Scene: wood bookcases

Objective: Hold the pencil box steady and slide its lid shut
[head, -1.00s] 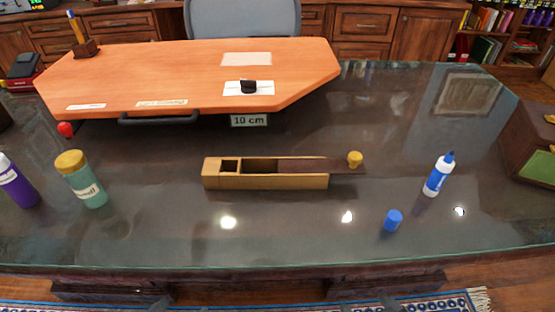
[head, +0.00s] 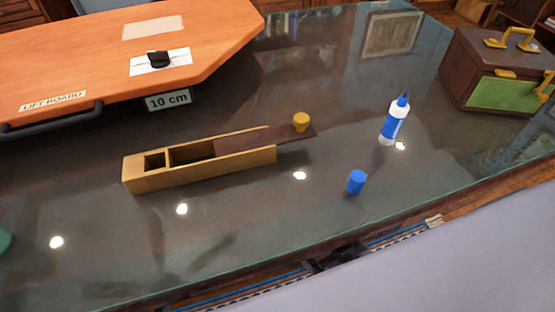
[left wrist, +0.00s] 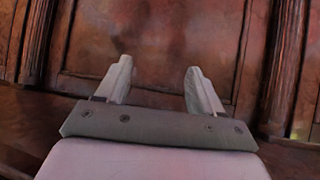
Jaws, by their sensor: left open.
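The long, narrow wooden pencil box (head: 215,174) stands on the glass-topped desk, left of centre in the head view. Its dark lid (head: 250,142) sticks out past the box's right end. A yellow knob (head: 301,122) is on the lid's outer end. The left part of the box is uncovered and shows a small square compartment and part of a longer one. My left gripper (left wrist: 157,72) is open and empty in the left wrist view, facing dark wood panelling; it is not in the head view. A dark part at the bottom edge may be my right gripper (head: 337,258); its fingers are unclear.
A blue cap (head: 356,181) and a white-and-blue bottle (head: 395,120) stand right of the box. An orange lift board (head: 90,55) with a 10 cm sign (head: 168,100) is behind. A brown case (head: 490,75) is at the right. The desk in front of the box is clear.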

